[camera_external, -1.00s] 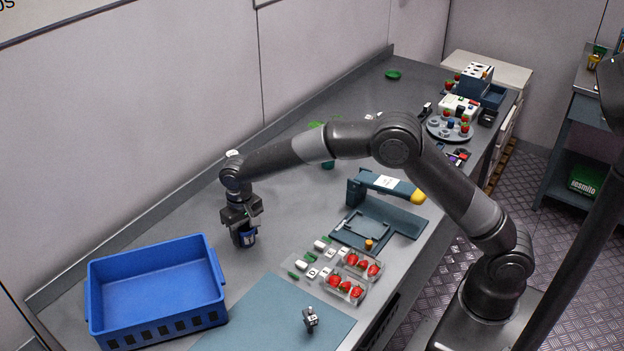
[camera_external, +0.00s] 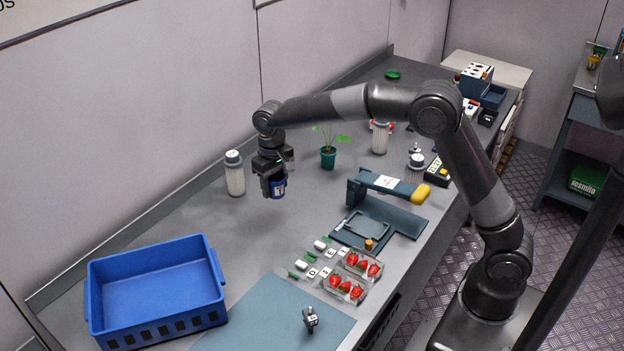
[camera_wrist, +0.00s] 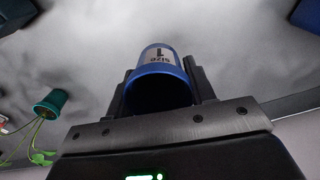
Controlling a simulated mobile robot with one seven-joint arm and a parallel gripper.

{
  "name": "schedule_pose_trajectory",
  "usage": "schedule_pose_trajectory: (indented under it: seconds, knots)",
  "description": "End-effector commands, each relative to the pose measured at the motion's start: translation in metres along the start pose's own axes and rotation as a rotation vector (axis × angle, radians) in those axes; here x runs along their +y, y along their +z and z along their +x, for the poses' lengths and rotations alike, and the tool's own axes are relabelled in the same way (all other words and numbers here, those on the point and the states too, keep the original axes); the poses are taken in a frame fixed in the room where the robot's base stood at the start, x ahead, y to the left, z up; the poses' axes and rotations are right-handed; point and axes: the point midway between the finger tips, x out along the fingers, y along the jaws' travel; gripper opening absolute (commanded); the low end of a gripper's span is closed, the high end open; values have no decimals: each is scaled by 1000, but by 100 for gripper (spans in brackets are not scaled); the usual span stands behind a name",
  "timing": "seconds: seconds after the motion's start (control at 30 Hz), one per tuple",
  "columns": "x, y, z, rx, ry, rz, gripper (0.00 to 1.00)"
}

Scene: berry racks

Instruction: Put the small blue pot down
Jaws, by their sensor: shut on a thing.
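The small blue pot (camera_external: 279,187) has a white label and is held in my gripper (camera_external: 274,186). In the wrist view the blue pot (camera_wrist: 161,82) sits between the two dark fingers of my gripper (camera_wrist: 160,90), with its dark open mouth towards the camera and a label reading "size 1". My gripper is shut on it. In the external view the pot hangs above the grey bench (camera_external: 215,225), clear of the surface as far as I can tell. The far side of the pot is hidden.
A white ribbed bottle (camera_external: 235,175) stands left of my gripper. A green pot with a seedling (camera_external: 328,157) stands to its right, also in the wrist view (camera_wrist: 50,103). A blue crate (camera_external: 155,285), a teal mat (camera_external: 275,318) and strawberry punnets (camera_external: 345,288) lie nearer. Bench between is clear.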

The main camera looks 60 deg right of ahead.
Motion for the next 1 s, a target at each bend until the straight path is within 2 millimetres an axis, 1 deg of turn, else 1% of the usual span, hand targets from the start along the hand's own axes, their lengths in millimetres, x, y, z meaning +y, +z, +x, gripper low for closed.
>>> schedule_pose_trajectory:
  seconds: [0.17,0.4,0.5,0.6,0.7,0.8,0.87,0.97,1.0]
  knots:
    - [44,-7,-4,0,1,-69,28]
    - [134,-13,-5,0,0,-264,28]
    - [165,-12,-5,1,0,-339,28]
    - [189,-10,-6,1,0,-398,28]
    - [204,-9,-6,1,0,-438,28]
    - [208,-9,-3,0,0,-461,28]
    - [203,-11,1,-1,0,-468,28]
    - [185,-17,14,-3,-1,-472,28]
    - [176,-21,19,-2,0,-472,28]
